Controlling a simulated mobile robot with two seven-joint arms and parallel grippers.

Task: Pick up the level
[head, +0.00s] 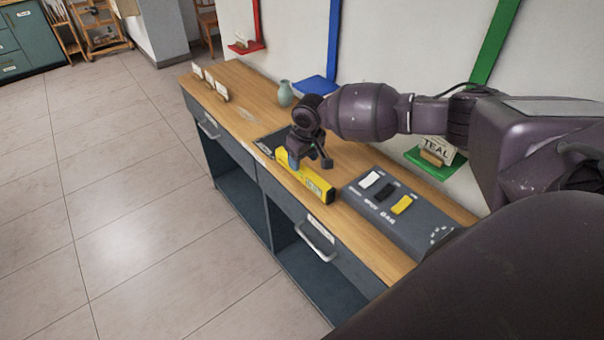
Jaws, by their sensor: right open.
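The level (318,187) is a yellow bar lying on the wooden worktop near its front edge. My right gripper (308,163) is open and directly over the level's middle to far part, with its fingers pointing down. One finger hides part of the level. I cannot tell whether the fingers touch it or how far they reach down beside it. My left gripper is not in view.
A grey box with white, black and yellow switches (398,212) stands right of the level. A dark mat (266,142) lies behind the gripper. A small vase (285,94), a blue tray (316,86) and a green shelf (430,165) are near the wall.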

